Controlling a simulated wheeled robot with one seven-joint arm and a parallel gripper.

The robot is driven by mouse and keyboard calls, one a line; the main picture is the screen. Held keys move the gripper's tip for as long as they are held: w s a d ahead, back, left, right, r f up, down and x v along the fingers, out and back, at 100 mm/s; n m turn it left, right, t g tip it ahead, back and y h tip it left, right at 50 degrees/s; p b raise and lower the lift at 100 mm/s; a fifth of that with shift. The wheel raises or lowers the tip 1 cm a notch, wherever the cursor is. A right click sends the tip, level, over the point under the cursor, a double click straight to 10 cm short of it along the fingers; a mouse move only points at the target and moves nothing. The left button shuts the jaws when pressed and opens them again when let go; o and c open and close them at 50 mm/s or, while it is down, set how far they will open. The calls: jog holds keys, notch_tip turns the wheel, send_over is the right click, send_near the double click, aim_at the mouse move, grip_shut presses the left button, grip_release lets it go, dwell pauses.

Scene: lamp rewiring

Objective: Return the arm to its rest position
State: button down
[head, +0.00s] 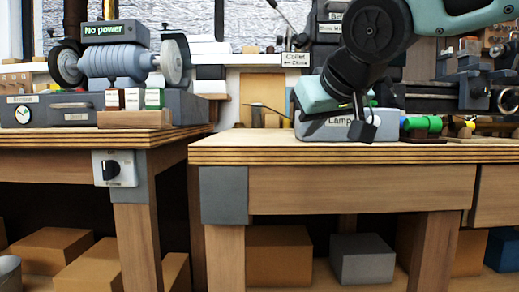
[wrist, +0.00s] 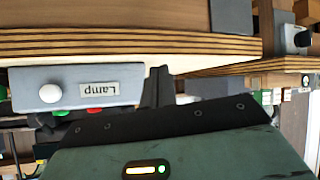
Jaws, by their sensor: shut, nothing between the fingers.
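My arm comes in from the upper right of the head view. My gripper (head: 363,130) hangs in front of the grey box labelled "Lamp" (head: 308,130) on the right workbench (head: 330,180). The gripper hides part of the box and its label. In the wrist view, which is upside down, my gripper (wrist: 157,88) has its dark fingers together with nothing held. There the lamp box (wrist: 75,88) shows its whole label and a white round knob, just left of the fingers. I cannot tell whether the fingers touch the box.
A left bench (head: 75,157) carries a grinder-like machine (head: 115,61) with a "No power" sign (head: 103,31). A switch box (head: 114,169) is on its front corner. A green cylinder (head: 424,123) and dark machinery stand right of the lamp box. Cardboard boxes (head: 279,255) sit below.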

jog(key=s+f+n+g+p, duration=0.1)
jog(key=s+f+g+p, duration=0.15)
jog(key=s+f, duration=0.4)
jog(key=s+f+n+g+p, duration=0.1)
jog(key=s+f+g, duration=0.25)
jog(key=f, duration=0.55)
jog(key=s+d+f+g+h+p, duration=0.1)
jog(key=s+d+f+g+p, duration=0.15)
jog(key=s+f, duration=0.4)
jog(key=s+d+f+g+h+p, duration=0.1)
jog(key=s+d+f+g, duration=0.25)
jog(key=s, duration=0.65)
notch_tip(320, 180, up, 38)
jog(key=t+p, duration=0.1)
jog(key=p, duration=3.6)
jog(key=shift+w+a+f+n, duration=0.25)
jog(key=shift+a+n, duration=0.05)
jog(key=shift+a, duration=0.05)
